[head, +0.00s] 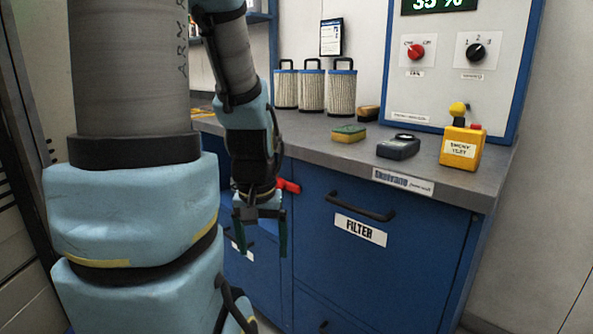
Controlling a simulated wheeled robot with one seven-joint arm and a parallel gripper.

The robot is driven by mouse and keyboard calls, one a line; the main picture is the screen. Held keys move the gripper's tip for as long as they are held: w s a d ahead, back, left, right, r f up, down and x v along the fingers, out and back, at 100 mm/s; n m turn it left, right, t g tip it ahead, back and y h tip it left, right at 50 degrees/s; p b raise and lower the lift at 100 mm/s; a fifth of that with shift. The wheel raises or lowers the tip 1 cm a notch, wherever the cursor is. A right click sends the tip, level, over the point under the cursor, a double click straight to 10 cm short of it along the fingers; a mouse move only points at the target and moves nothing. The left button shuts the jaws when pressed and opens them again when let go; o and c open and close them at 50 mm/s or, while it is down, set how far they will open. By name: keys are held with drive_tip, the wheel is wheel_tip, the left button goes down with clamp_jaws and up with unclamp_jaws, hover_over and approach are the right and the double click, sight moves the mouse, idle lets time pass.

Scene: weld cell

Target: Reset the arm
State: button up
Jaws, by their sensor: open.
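My arm, with light blue covers and grey sleeves, fills the left half of the head view. My gripper (260,236) hangs pointing down in front of the blue cabinet (411,262). Its two dark green-tipped fingers are apart, with nothing between them. It is below the level of the worktop, left of the drawer marked FILTER (360,229). A red part (289,186) shows just behind the wrist; I cannot tell what it belongs to.
The grey worktop (310,132) carries several filter cartridges (312,90), a yellow-green sponge (349,133), a dark handheld device (398,147) and a yellow box with buttons (461,148). A control panel (448,72) with two knobs stands behind. A drawer handle (360,209) sticks out right of my gripper.

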wheel_tip(320, 180, up, 15)
drive_tip(key=p, duration=1.3)
drive_tip(key=shift+p, duration=0.35)
drive_tip(key=shift+f, duration=0.1)
